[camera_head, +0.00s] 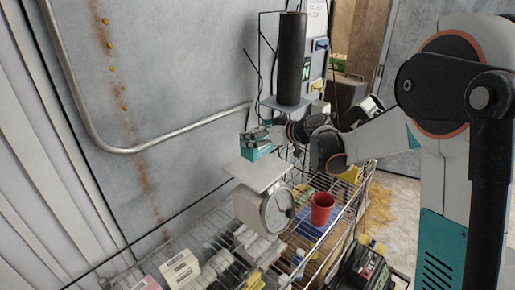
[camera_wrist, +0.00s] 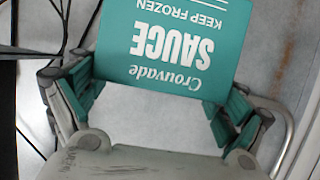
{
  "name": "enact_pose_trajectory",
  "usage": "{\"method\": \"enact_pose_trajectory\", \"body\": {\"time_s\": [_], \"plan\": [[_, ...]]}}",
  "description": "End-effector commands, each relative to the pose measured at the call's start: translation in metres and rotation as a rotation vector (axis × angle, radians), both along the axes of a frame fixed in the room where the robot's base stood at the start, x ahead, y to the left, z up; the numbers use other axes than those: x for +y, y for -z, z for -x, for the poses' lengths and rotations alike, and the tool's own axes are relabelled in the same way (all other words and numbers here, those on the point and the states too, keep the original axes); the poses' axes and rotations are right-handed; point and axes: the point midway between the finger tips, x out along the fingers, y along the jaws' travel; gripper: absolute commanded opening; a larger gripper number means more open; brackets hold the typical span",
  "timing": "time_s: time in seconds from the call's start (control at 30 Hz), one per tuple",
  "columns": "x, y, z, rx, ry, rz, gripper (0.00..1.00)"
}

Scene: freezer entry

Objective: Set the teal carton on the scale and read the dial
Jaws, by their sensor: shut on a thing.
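The teal carton (camera_head: 256,152) shows in the head view just above the back edge of the scale's plate (camera_head: 258,174). I cannot tell whether it touches the plate. My gripper (camera_head: 262,136) reaches in from the right and is shut on the carton. In the wrist view the carton (camera_wrist: 180,45) fills the top, its white "SAUCE" lettering upside down, with the fingers (camera_wrist: 165,88) at either side. The pale scale (camera_head: 262,205) stands on the wire rack, its round dial (camera_head: 278,211) facing right. The dial's reading is too small to make out.
A red cup (camera_head: 321,208) stands on the wire rack right of the scale. Several pale boxes (camera_head: 181,269) lie in front of it. A tall dark cylinder (camera_head: 291,58) rises behind my gripper. A metal wall with a bent rail (camera_head: 180,136) bounds the left.

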Motion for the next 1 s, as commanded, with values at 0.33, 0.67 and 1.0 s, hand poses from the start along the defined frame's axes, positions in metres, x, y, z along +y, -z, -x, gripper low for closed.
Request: {"method": "enact_pose_trajectory", "body": {"time_s": [0.33,0.67,1.0], "plan": [[0.000,0.027,0.000,0.000,0.000,-0.001,0.46],[0.000,0.058,0.000,0.000,0.000,-0.001,0.46],[0.000,0.061,0.000,0.000,0.000,0.000,0.98]]}}
